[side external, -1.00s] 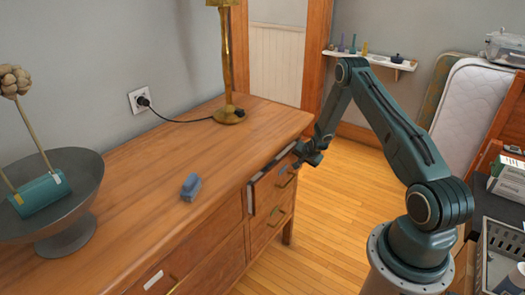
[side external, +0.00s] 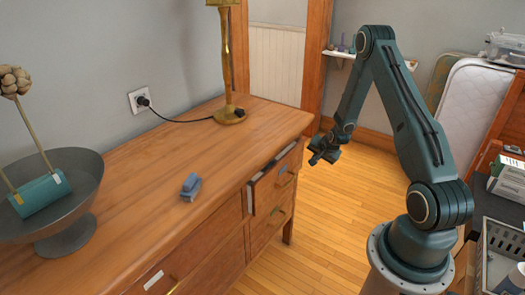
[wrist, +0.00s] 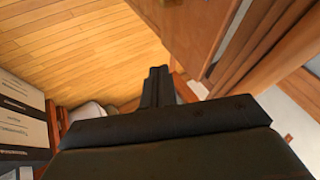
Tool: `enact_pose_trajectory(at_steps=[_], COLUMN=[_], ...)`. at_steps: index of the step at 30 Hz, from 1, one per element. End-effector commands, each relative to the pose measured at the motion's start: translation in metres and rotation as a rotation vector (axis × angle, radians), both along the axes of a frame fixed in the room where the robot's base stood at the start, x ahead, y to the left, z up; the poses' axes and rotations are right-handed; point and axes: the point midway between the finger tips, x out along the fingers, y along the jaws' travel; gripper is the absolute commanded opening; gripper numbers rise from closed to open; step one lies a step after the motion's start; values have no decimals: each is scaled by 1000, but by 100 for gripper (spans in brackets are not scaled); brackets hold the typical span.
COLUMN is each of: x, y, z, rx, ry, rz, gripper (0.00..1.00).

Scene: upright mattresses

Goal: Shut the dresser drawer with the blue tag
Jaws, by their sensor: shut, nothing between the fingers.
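The wooden dresser (side external: 150,195) has its upper right drawer (side external: 266,192) standing slightly out, with a dark gap along its top edge. A small blue tag (side external: 283,171) is on that drawer's front, near its handle. My gripper (side external: 315,159) is shut and empty, in the air to the right of the drawer front and apart from it. Its closed fingers (wrist: 158,84) show in the wrist view, with a wooden panel beyond them whose identity I cannot tell.
On the dresser top are a small blue object (side external: 190,186), a grey bowl (side external: 55,225) holding a teal cylinder, and a brass lamp (side external: 228,70). A lower left drawer has a white tag (side external: 153,280). Wooden floor (side external: 335,205) lies open beside the dresser.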

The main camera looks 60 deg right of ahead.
Motion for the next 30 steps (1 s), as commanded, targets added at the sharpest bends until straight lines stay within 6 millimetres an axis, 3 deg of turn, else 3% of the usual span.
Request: enact_pose_trajectory(at_steps=[9, 14, 16, 23, 30], x=[-6, -5, -4, 0, 1], y=[5, 6, 9, 33, 68], z=[9, 7, 2, -30, -75], rx=[0, -4, -13, -100, -285], ry=[0, 11, 31, 212, 535], rz=[0, 9, 28, 191, 487], gripper=[0, 29, 33, 33, 33])
